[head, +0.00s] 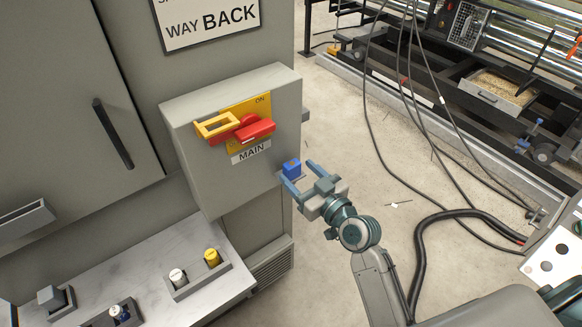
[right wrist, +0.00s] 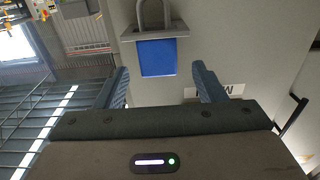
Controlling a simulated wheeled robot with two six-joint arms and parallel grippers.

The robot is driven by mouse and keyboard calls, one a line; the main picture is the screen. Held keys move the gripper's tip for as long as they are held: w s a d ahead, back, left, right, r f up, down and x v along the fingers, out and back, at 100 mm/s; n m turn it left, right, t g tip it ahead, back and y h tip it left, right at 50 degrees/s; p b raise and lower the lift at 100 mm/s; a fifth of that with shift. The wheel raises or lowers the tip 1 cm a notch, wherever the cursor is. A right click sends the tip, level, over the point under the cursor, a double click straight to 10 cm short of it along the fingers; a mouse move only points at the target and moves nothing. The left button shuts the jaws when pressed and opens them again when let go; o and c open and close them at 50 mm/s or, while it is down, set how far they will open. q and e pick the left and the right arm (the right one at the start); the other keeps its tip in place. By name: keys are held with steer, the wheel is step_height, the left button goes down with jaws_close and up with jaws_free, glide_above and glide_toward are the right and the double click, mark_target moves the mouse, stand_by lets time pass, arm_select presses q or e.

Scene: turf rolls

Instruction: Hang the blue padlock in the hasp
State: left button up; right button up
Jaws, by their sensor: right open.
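The blue padlock (head: 291,168) is at the right side of the grey switch box (head: 200,165). In the right wrist view its blue body (right wrist: 158,58) shows between my finger lines, with a grey shackle (right wrist: 153,14) beyond a grey bracket (right wrist: 172,31). I cannot tell how the bracket carries it. My right gripper (head: 297,174) is open, its fingers on either side of the padlock; contact is not clear. The fingers also show in the right wrist view (right wrist: 160,74). The yellow hasp (head: 216,126) is on the box front, beside the red handle (head: 256,129). My left gripper is out of view.
A counter (head: 150,262) below the box holds a tray with a white and a yellow-topped item (head: 212,257), plus other small holders. A cabinet handle (head: 113,134) sticks out at left. Black cables (head: 415,270) hang and lie at right. The floor beside the box is mostly clear.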

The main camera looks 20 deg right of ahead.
mark_target(295, 168)
steer(key=x, duration=0.1)
steer(key=p+x, duration=0.1)
steer(key=x, duration=0.1)
steer(key=shift+w+r, duration=0.3)
steer(key=shift+w+a+f, duration=0.15)
steer(key=shift+w, duration=0.1)
steer(key=shift+s, duration=0.1)
steer(key=shift+c, duration=0.8)
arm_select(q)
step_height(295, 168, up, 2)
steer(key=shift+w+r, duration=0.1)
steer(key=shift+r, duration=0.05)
arm_select(e)
steer(key=c, duration=1)
steer(key=shift+o, duration=0.2)
